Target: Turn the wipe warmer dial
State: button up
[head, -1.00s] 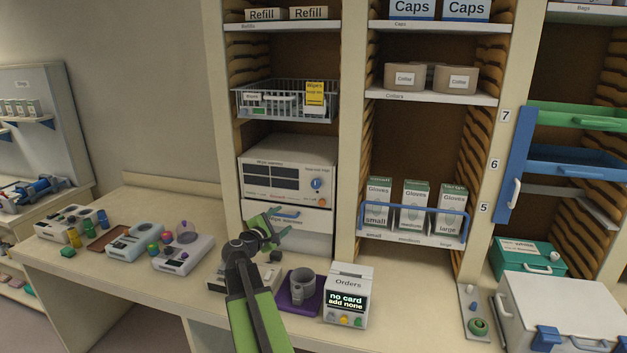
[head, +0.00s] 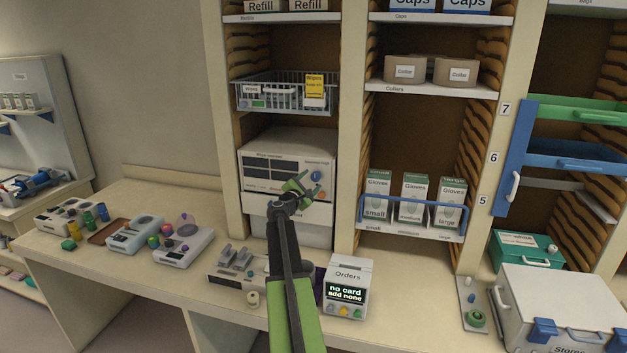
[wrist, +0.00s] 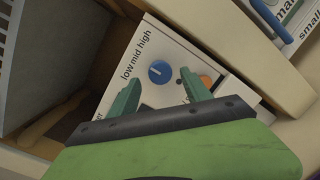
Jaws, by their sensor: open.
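The wipe warmer (head: 262,165) is a white box on a shelf in the cabinet, in the middle of the head view. Its blue dial (head: 317,175) is on the right of its front panel, and also shows in the wrist view (wrist: 161,72) with a white mark, below the words "low mid high". My gripper (head: 305,183) is in front of the panel near the dial. In the wrist view my gripper (wrist: 160,87) is open and empty. The dial lies beyond and roughly between the fingertips, and I cannot tell whether they touch the panel. An orange button (wrist: 206,80) is by the right finger.
A wire basket of wipes (head: 285,97) hangs above the warmer. A cabinet post (head: 351,130) stands just right of it, with glove boxes (head: 413,198) beyond. The Orders box (head: 347,287) and small devices (head: 183,246) stand on the counter below.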

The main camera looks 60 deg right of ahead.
aim_at(316, 176)
jog(key=shift+w+d, duration=0.2)
jog(key=shift+d, duration=1.15)
